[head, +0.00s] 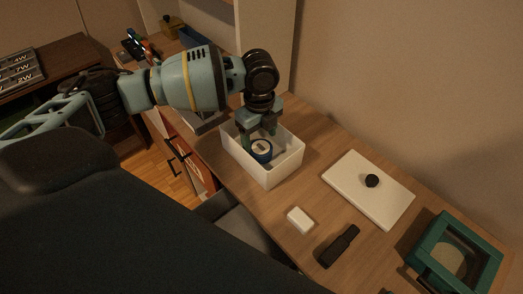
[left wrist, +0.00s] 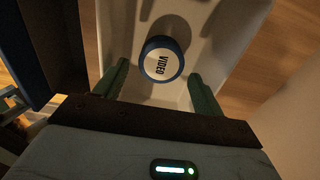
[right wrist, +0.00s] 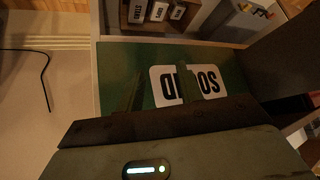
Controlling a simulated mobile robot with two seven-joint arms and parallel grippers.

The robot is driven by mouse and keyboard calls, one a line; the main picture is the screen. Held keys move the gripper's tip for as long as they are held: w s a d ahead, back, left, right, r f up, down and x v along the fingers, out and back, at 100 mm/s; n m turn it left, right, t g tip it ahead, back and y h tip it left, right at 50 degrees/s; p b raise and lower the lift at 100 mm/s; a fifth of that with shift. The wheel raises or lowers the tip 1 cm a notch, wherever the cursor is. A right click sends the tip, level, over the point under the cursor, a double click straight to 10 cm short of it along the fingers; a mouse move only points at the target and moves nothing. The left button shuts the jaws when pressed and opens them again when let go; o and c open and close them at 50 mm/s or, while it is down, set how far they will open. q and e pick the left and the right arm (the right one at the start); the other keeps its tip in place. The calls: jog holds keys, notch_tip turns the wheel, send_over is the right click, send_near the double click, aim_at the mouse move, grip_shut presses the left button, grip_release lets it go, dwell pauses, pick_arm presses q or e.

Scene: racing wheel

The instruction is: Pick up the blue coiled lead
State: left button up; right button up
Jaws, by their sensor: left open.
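The blue coiled lead (head: 261,151) is a round blue ring with a white top, inside a white open box (head: 286,172) on the desk. In the left wrist view the lead (left wrist: 163,60) shows a label reading VIDEO and lies ahead of the fingers. My left gripper (head: 259,137) points down into the box, its fingers open on either side of the lead, with no clear contact. My right gripper (right wrist: 160,88) shows only in its own wrist view. Its fingers are apart, in front of a green surface with a white lettered label, and nothing is visibly held.
On the desk (head: 262,205) are a small white block (head: 300,219), a black oblong (head: 339,246), a white slab (head: 367,190) with a black knob (head: 372,181), and a teal frame (head: 456,255). A pale upright panel (head: 265,30) stands behind the left arm.

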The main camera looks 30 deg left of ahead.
aim_at(261, 147)
pick_arm(q)
jog(key=shift+d+f, duration=0.1)
jog(key=shift+f, duration=2.45)
jog(key=c, duration=0.8)
notch_tip(261, 147, up, 10)
jog(key=shift+w+r, duration=0.1)
